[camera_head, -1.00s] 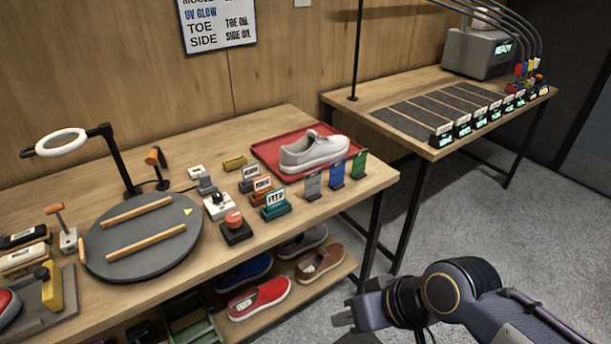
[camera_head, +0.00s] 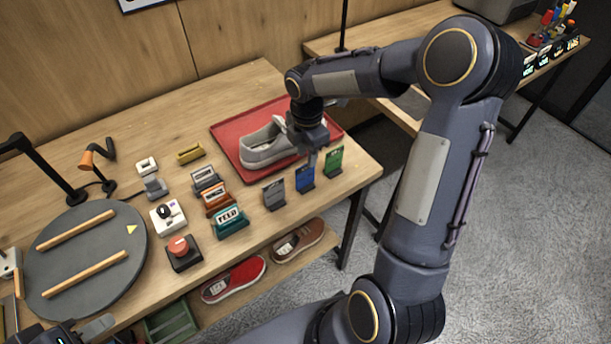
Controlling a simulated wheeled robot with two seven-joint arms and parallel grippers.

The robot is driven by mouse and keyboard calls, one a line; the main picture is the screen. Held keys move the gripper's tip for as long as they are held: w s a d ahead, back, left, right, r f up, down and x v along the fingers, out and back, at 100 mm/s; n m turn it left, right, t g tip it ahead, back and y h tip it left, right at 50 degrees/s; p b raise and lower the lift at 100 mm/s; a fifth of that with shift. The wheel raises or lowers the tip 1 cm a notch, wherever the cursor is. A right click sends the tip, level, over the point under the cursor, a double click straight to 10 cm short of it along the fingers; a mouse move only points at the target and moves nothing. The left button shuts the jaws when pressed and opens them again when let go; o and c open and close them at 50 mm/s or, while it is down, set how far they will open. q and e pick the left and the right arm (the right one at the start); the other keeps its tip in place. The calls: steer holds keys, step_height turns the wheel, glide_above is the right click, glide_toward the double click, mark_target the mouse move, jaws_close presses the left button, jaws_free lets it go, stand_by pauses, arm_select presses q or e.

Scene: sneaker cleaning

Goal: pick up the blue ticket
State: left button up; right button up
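The blue ticket (camera_head: 304,180) stands upright near the front right edge of the table, between a grey ticket (camera_head: 273,195) and a green ticket (camera_head: 333,162). My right gripper (camera_head: 312,158) points down just above and behind the blue ticket, its fingers close to the ticket's top edge. I cannot tell whether they touch it or how far apart they are. What seems to be my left gripper (camera_head: 84,330) shows only partly at the bottom left edge, by the round grey turntable (camera_head: 85,255); its opening cannot be made out.
A grey sneaker (camera_head: 265,148) lies on a red tray (camera_head: 232,137) behind the tickets, partly hidden by my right gripper. Several labelled blocks, a red button (camera_head: 180,247) and a switch box (camera_head: 168,216) stand to the left. Shoes lie on the shelf below.

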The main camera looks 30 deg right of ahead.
steer(key=p, duration=0.1)
glide_above(305, 185)
step_height(305, 185, down, 6)
steer(key=shift+w+d+f, duration=0.1)
steer(key=shift+w+d, duration=0.05)
steer(key=shift+c, duration=0.3)
jaws_close()
